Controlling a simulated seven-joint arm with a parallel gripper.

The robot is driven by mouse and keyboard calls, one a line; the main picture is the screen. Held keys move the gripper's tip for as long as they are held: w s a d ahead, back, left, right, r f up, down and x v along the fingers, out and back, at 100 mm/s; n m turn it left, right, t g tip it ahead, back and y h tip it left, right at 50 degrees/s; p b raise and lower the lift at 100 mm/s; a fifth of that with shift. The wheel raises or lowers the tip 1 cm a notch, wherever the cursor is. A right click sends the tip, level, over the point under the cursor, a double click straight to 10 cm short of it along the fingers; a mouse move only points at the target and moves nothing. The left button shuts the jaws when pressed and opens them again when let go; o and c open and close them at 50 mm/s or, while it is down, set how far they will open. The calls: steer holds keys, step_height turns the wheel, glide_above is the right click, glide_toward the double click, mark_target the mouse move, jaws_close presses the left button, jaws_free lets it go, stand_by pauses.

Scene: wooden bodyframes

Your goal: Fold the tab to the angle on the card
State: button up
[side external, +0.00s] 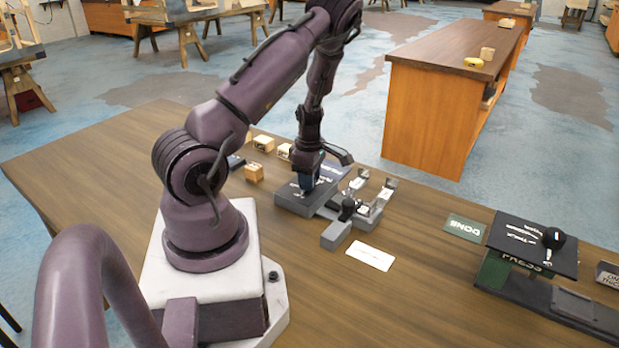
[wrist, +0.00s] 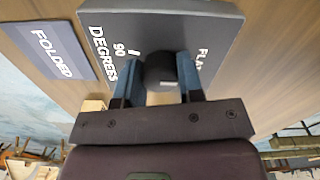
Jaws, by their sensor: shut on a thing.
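My gripper (side external: 308,182) is over the dark grey fixture (side external: 290,200) in the middle of the table. In the wrist view its two blue fingers (wrist: 160,82) are shut on a dark round knob (wrist: 160,66), one finger on each side. The knob is at a dark plate (wrist: 195,20) lettered "90 DEGREES" and "FLAT". A small pale patch shows under the knob between the fingers. The tab cannot be made out clearly. A white card (side external: 370,256) lies in front of the fixture; its writing is too small to read.
A black-knobbed lever (side external: 348,208) stands on the fixture's near side, with small metal parts beside it. A "FOLDED" sign (wrist: 52,52) lies left of the plate. A green "DONE" mat (side external: 465,227) and a "PRESS" station (side external: 530,245) are at right. Wooden blocks (side external: 254,172) are behind.

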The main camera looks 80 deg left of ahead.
steer(key=m, duration=1.2)
steer(key=shift+m, duration=0.3)
stand_by(0.3)
steer(key=shift+r, duration=0.1)
steer(key=o, duration=0.9)
step_height(320, 180, up, 13)
steer(key=shift+f, duration=0.1)
steer(key=shift+s, duration=0.1)
